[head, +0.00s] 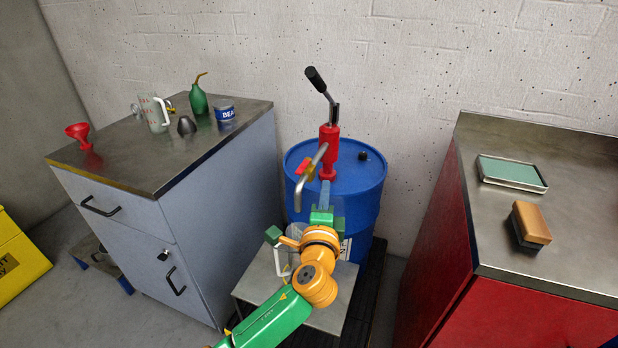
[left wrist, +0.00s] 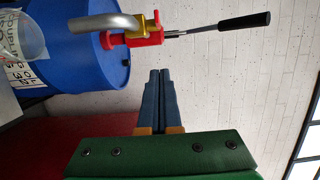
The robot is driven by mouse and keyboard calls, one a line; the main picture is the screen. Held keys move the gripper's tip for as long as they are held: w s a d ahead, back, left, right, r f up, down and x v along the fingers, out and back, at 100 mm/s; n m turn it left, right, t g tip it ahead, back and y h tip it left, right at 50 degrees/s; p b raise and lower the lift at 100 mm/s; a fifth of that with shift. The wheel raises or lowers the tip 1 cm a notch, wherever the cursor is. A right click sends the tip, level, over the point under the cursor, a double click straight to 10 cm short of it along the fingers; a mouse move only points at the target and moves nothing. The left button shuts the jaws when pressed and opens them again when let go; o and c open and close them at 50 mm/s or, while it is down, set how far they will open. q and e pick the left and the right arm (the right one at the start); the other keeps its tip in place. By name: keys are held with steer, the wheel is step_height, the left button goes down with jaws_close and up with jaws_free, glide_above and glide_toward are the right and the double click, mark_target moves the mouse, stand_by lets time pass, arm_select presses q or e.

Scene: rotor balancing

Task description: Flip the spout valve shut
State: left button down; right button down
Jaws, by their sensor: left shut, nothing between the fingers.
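A red hand pump (head: 329,150) stands on top of a blue drum (head: 365,185), its black-gripped lever raised. Its grey spout (head: 301,190) bends down to the left. A small spout valve with a red handle (head: 303,168) and a yellow body sits on the spout. My left gripper (head: 325,182) is shut and empty, in front of the pump and right of the spout. Its closed fingertips (left wrist: 160,73) appear apart from the valve. My right gripper is out of view.
A clear jug (head: 296,238) stands on a metal stand (head: 345,283) below the spout, partly hidden by my arm. A grey cabinet (head: 230,165) with a funnel, pitcher and cans is left. A red cabinet (head: 440,245) is right. A wall is behind the drum.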

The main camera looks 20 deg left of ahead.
mark_target(304, 168)
arm_select(q)
steer(key=w+a, duration=0.2)
steer(key=w+a+p, duration=0.1)
steer(key=a, duration=0.2)
steer(key=shift+w, duration=0.35)
steer(key=shift+d, duration=0.1)
steer(key=shift+s+a+m+h+p, duration=0.1)
steer(key=shift+a+m+h+p, duration=0.3)
steer(key=shift+h, duration=0.25)
steer(key=shift+s+a+m+h+p, duration=0.15)
steer(key=shift+m+h+p, duration=0.15)
steer(key=shift+m+h, duration=0.3)
